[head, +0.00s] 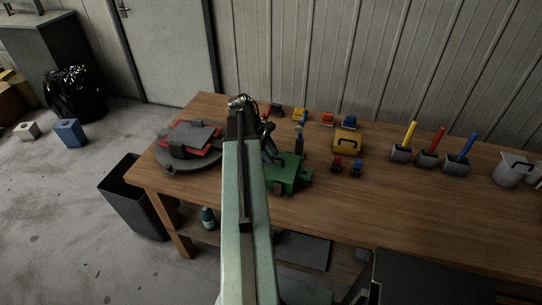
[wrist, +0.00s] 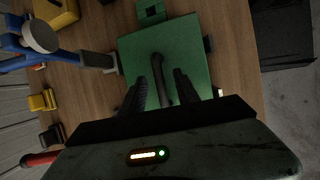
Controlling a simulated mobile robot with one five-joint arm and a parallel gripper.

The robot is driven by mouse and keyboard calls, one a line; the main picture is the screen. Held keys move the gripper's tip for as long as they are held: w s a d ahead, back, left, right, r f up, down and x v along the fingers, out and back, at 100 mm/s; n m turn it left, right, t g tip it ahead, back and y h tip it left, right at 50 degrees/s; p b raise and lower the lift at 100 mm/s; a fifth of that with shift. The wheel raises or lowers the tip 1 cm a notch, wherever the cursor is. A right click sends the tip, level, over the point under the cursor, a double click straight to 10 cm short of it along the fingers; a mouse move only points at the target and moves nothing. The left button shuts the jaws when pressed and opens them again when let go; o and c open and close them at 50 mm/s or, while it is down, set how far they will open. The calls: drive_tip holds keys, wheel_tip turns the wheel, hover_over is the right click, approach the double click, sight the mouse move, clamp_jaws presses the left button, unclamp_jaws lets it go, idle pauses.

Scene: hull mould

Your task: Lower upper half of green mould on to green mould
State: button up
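The green mould (head: 285,172) lies on the wooden table, just right of my arm in the head view. In the wrist view its flat green top (wrist: 190,50) carries a dark handle (wrist: 160,75). A green tab (wrist: 150,12) with a dark hole sticks out at the far side. My gripper (wrist: 160,88) is over the top, with one dark finger on each side of the handle and narrow gaps showing. It looks open around the handle. The seam between upper and lower halves is hidden, so I cannot tell whether they touch.
A yellow mould (head: 347,142) with a dark handle stands to the right. A round grey stand (head: 178,160) with red and grey pieces is to the left. Small coloured blocks (head: 327,119) line the back. Cups with coloured handles (head: 428,158) stand farther right. The table's front right is clear.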

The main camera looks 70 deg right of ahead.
drive_tip(key=p+v, duration=0.7)
drive_tip(key=v, duration=0.1)
drive_tip(key=shift+f, duration=0.1)
